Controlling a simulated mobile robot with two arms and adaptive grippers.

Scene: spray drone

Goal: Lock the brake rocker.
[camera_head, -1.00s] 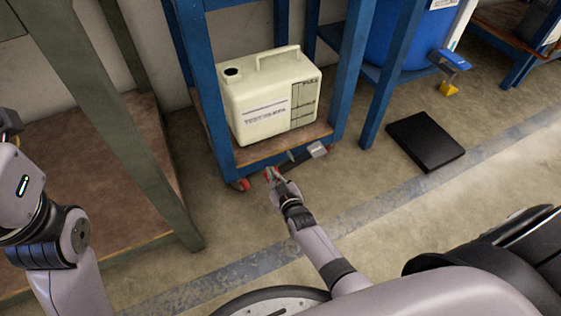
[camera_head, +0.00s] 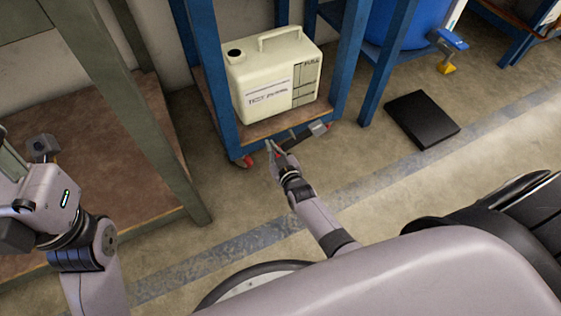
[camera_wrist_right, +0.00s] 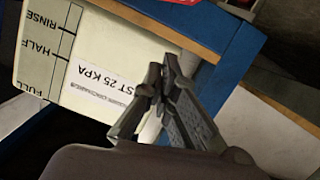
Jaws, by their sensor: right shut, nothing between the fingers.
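A dark bar with a grey pedal-like end (camera_head: 318,128) sits under the front edge of the blue cart (camera_head: 222,100); it looks like the brake rocker. Its right end is plain to see, and its left part runs in behind my right gripper (camera_head: 271,147). That gripper is shut and empty, with its tips at the cart's lower front edge, left of the grey end. Contact cannot be told. In the right wrist view the closed fingers (camera_wrist_right: 164,75) show in front of the cart's frame. My left arm is at the left edge; its fingers are not clear.
A cream jug (camera_head: 275,85) stands on the cart's low shelf. A red caster (camera_head: 246,160) is at the cart's near left corner. A black flat box (camera_head: 422,117) lies on the floor to the right. A green-grey table leg (camera_head: 165,140) stands left of my right arm.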

